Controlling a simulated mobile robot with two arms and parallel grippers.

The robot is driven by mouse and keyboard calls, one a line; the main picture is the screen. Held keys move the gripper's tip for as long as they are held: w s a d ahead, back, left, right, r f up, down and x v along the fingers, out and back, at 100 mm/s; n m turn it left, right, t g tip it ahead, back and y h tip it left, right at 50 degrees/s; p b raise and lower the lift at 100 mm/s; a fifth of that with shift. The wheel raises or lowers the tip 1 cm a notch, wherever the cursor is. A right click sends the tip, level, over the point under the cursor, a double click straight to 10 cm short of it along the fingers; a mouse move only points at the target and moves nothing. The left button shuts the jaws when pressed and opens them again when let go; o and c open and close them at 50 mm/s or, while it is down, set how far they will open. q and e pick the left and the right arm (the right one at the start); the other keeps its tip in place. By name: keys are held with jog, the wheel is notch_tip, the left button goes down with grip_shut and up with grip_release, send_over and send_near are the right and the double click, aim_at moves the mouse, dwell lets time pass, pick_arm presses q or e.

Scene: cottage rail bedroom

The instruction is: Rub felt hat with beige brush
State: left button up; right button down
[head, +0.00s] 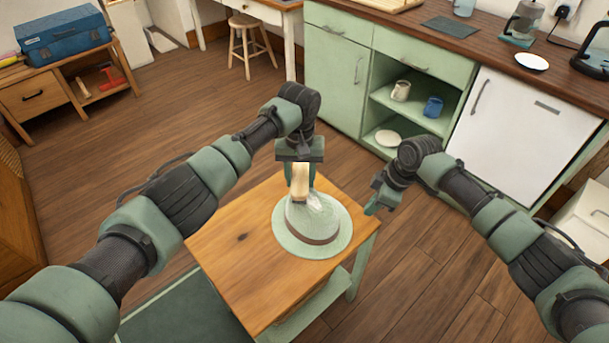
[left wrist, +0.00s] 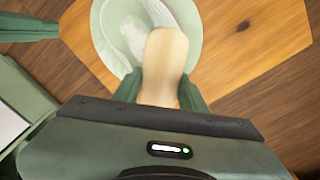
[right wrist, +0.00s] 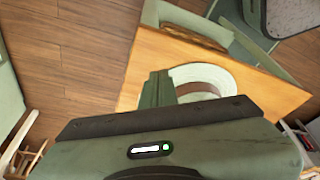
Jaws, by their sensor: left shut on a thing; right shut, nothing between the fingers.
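The pale green felt hat (head: 326,246) with a brown band sits on the wooden tabletop (head: 235,270), near its far right corner. A whitish patch shows on its crown. My left gripper (head: 300,182) is shut on the beige brush (head: 300,186) and holds it at the hat's crown; I cannot tell whether they touch. In the left wrist view the brush (left wrist: 165,60) covers part of the hat (left wrist: 115,22). My right gripper (head: 375,203) is shut and empty, right of the hat beyond the table edge. The hat's brim also shows in the right wrist view (right wrist: 222,77).
A green cabinet (head: 338,85) with open shelves stands behind, holding a cream mug (head: 400,91), a blue mug (head: 433,107) and a plate (head: 388,138). A stool (head: 248,45) and a blue case (head: 63,36) are far off. The table's front left is clear.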

aim_at(316, 204)
pick_arm(q)
jog(key=shift+f, duration=0.7)
jog(key=shift+s+d+r, duration=0.1)
jog(key=shift+s+d, duration=1)
jog(key=shift+s, duration=0.05)
jog(key=shift+s+d+f, duration=0.15)
jog(key=shift+s+d, duration=0.95)
jog(key=shift+s, duration=0.05)
jog(key=shift+s+d+f, duration=0.1)
jog(key=shift+s+d, duration=1)
jog(key=shift+s, duration=0.05)
jog(key=shift+w+a+r, duration=0.2)
jog(key=shift+w+a, duration=0.95)
jog(key=shift+w, duration=0.15)
jog(key=shift+w+a+f, duration=0.15)
jog(key=shift+w+a, duration=1.95)
jog(key=shift+a, duration=0.1)
jog(key=shift+r, duration=3.1)
